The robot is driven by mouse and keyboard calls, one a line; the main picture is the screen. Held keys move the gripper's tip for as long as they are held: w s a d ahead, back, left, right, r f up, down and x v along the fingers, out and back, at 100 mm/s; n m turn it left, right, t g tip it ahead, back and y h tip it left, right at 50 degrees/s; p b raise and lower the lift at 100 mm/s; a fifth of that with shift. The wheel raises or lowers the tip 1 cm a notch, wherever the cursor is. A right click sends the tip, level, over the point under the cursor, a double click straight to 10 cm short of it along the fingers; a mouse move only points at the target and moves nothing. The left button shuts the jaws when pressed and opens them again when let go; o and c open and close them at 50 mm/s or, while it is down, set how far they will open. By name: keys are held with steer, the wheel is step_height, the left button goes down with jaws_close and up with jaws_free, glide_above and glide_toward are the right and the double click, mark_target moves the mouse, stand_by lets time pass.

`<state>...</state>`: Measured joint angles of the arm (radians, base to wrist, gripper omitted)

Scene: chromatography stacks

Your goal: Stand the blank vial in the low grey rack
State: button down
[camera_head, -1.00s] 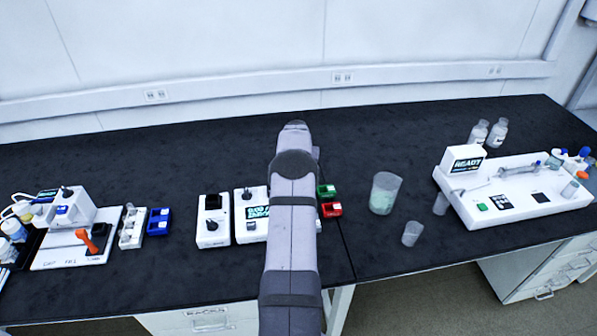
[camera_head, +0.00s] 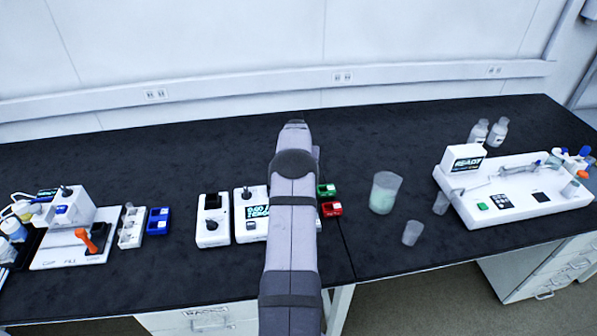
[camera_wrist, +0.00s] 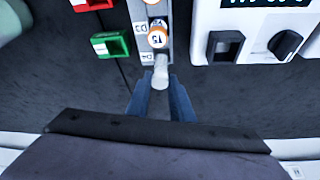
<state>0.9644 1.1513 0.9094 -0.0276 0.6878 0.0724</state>
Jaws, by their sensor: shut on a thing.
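In the wrist view my gripper (camera_wrist: 161,92) is shut on a small vial with a pale whitish top, the blank vial (camera_wrist: 160,72). The vial is at the near end of the low grey rack (camera_wrist: 168,48). I cannot tell whether its base is inside a rack hole or above it. The rack holds an orange-capped vial (camera_wrist: 157,38) with a number on its cap, and a white-topped item shows farther up the picture. In the head view my arm hides the rack, the vial and my fingertips.
A green holder (camera_wrist: 110,44) and a red holder (camera_wrist: 90,3) stand left of the rack in the wrist view. A white instrument with a black knob (camera_wrist: 286,44) stands close on its right. In the head view, beakers (camera_head: 385,192) stand right of my arm; the bench behind is clear.

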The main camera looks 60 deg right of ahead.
steer(key=shift+f+b, duration=1)
steer(key=shift+f, duration=0.4)
stand_by(0.4)
steer(key=c, duration=1.5)
jaws_free()
steer(key=shift+r+p, duration=2.2)
steer(key=shift+r, duration=1.8)
